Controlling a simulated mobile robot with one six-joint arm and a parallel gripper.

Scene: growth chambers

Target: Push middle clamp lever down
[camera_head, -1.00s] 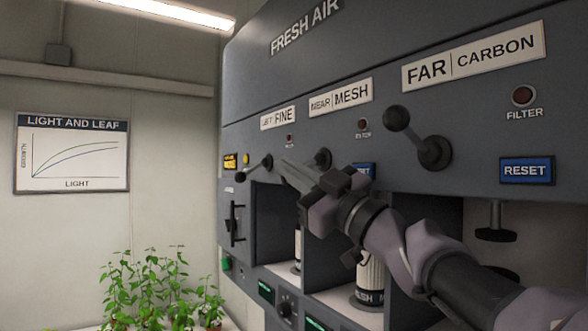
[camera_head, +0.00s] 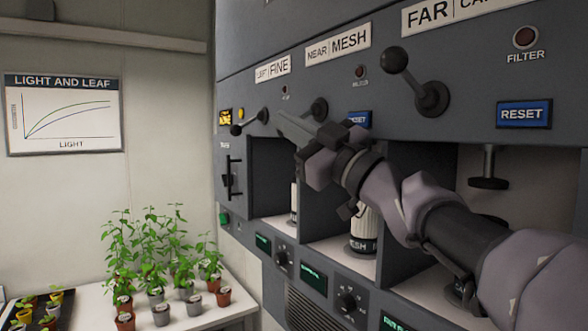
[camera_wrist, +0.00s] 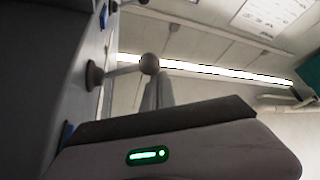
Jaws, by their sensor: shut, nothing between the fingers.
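The middle clamp lever (camera_head: 319,108) shows only its dark round hub, under the NEAR MESH label; the rest is hidden behind or merges with my gripper. My gripper (camera_head: 281,121) is shut and empty, its tips just left of that hub, in front of the panel. In the wrist view, my shut fingers (camera_wrist: 157,94) end close to the ball of a dark lever (camera_wrist: 149,64) that sticks out from the panel. I cannot tell whether they touch, or surely which lever it is.
The left lever (camera_head: 248,122) slants down to the left. The right lever (camera_head: 410,78) points up left from its hub. A MESH canister (camera_head: 364,228) stands in the middle bay below my arm. Potted plants (camera_head: 160,262) stand on a bench at lower left.

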